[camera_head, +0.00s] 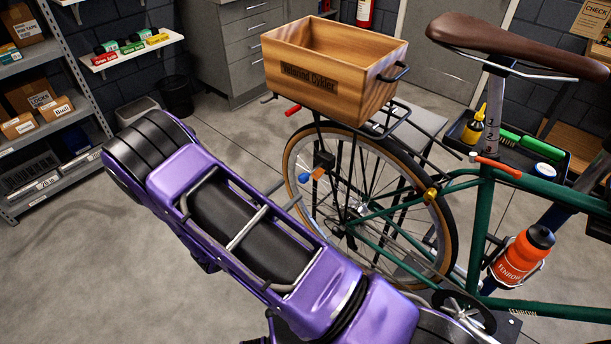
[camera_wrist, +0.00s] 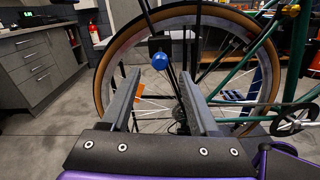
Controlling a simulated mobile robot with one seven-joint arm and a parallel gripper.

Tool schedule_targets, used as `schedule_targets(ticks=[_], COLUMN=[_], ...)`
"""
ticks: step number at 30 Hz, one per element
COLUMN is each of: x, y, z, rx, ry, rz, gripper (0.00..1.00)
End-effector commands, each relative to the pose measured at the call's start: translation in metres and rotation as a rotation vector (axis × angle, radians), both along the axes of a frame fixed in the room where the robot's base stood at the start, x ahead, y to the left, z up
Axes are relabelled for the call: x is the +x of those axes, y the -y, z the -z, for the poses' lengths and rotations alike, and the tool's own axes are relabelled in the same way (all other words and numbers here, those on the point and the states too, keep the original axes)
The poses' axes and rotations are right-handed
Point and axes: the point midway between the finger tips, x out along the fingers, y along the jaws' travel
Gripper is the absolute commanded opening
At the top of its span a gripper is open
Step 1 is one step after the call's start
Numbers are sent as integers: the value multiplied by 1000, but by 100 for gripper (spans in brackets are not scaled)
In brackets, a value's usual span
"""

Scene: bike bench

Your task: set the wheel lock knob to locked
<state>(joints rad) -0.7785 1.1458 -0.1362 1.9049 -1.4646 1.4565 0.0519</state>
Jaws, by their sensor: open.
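A round blue knob (camera_wrist: 159,60) shows between my fingertips in the wrist view, in front of a small black box (camera_wrist: 161,44) at the bicycle's rear wheel. The blue knob also shows in the head view (camera_head: 304,178). I take it for the wheel lock knob, but no label or lock mark is readable. My gripper (camera_wrist: 159,74) is open and empty, its two grey fingers pointing at the wheel. The knob appears beyond the fingertips, and I see no contact. In the head view my purple arm hides most of the gripper.
The rear wheel (camera_head: 290,155) and its spokes stand close ahead. A wooden crate (camera_head: 315,101) sits on the rack above. An orange piece (camera_head: 318,172) is beside the knob. A yellow knob (camera_head: 430,194) and red lever (camera_head: 497,166) are on the green frame. Left floor is open.

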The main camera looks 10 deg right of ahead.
Motion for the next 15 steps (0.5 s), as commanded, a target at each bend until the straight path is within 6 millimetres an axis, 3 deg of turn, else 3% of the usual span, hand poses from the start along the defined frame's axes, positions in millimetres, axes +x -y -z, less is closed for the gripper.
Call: schedule_targets(ticks=[6,15], x=[27,45], y=[38,62], z=[0,0], rx=[0,1], ry=[1,1], rz=[3,0], gripper=[62,62])
